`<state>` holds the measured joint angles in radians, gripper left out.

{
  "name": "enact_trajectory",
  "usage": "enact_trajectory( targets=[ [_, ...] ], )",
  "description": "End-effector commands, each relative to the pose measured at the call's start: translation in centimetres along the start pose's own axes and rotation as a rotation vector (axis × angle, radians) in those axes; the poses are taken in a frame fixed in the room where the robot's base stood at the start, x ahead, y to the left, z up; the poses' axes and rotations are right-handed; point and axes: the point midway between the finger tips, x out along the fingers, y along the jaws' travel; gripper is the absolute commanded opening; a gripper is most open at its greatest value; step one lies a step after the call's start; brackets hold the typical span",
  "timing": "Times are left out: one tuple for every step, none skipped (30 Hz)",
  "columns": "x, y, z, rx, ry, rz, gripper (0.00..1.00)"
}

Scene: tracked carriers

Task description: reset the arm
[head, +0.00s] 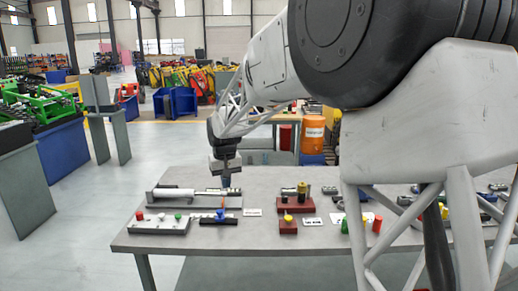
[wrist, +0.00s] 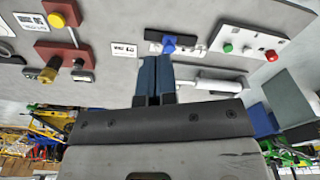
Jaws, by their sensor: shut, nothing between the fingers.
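My gripper (head: 226,181) points down over the grey table (head: 265,178), at the right end of a silver cylinder device (head: 180,193). In the wrist view its two blue fingers (wrist: 157,62) are together with nothing held between them. A blue knob on a black base (head: 219,216) stands in front of the gripper. In the wrist view the blue knob (wrist: 169,44) appears just beyond the fingertips. I cannot tell how high the fingertips are above the table or whether they touch the cylinder's rod, which they partly hide.
A pale box with red, white and green buttons (head: 160,225) stands front left. Coloured pegs (head: 377,224) lie further right, partly behind my arm. Bare table lies at the back and along the front edge.

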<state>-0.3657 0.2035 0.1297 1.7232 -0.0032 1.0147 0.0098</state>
Motion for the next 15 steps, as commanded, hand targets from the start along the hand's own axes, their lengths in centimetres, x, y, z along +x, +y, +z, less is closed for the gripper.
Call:
enact_trajectory(
  targets=[
    [-0.8,0.8,1.2,0.009,0.005,0.001,0.00],
    [-1.2,1.2,1.9,0.015,0.007,0.001,0.00],
    [-1.7,1.7,2.8,0.022,0.011,0.002,0.00],
    [-2.0,2.1,3.5,0.027,0.013,0.002,0.00],
    [-2.4,2.5,4.2,0.032,0.015,0.003,0.00],
    [-2.8,3.0,5.1,0.039,0.018,0.004,0.00],
    [-3.1,3.4,5.8,0.044,0.020,0.004,0.00],
    [-3.4,3.7,6.5,0.049,0.023,0.005,0.00],
    [-3.8,4.2,7.5,0.057,0.026,0.005,0.00],
    [-4.1,4.6,8.2,0.062,0.028,0.006,0.00],
    [-4.4,4.9,8.9,0.067,0.030,0.006,0.00],
    [-4.8,5.3,9.9,0.073,0.033,0.007,0.00],
    [-5.0,5.6,10.6,0.079,0.035,0.008,0.00],
    [-5.3,6.0,11.3,0.084,0.038,0.008,0.00],
    [-5.6,6.4,12.4,0.091,0.040,0.009,0.00]
  ],
)
